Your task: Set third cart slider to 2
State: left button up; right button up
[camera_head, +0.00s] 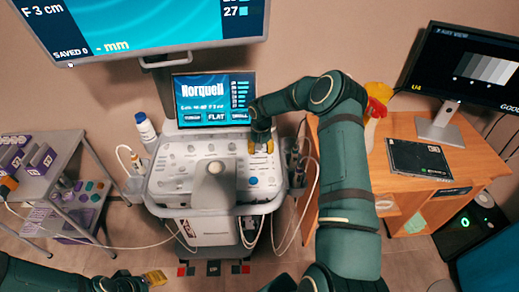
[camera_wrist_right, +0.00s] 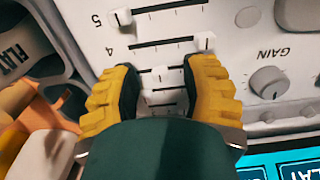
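The cart's console (camera_head: 200,168) stands in the middle of the head view. In the right wrist view its white panel shows several slider slots, upside down. The slider marked 5 (camera_wrist_right: 121,17) has its knob at the left end. The slider marked 4 (camera_wrist_right: 205,40) has its knob at the right. Below it, an unlabelled slider knob (camera_wrist_right: 160,73) sits between my right fingertips, near mid-slot; its number is hidden. My right gripper (camera_wrist_right: 160,85) is open, with its yellow fingers either side of that knob. My left gripper (camera_head: 152,277) is low at the front left, its opening unclear.
A GAIN knob (camera_wrist_right: 268,82) is right of the sliders in the wrist view. The cart's screen (camera_head: 214,98) stands behind the console. A shelf trolley (camera_head: 45,165) is at left. A wooden desk (camera_head: 400,165) with a monitor is at right.

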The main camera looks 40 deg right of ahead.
notch_tip(320, 180, up, 12)
dwell(0.8)
dwell(0.4)
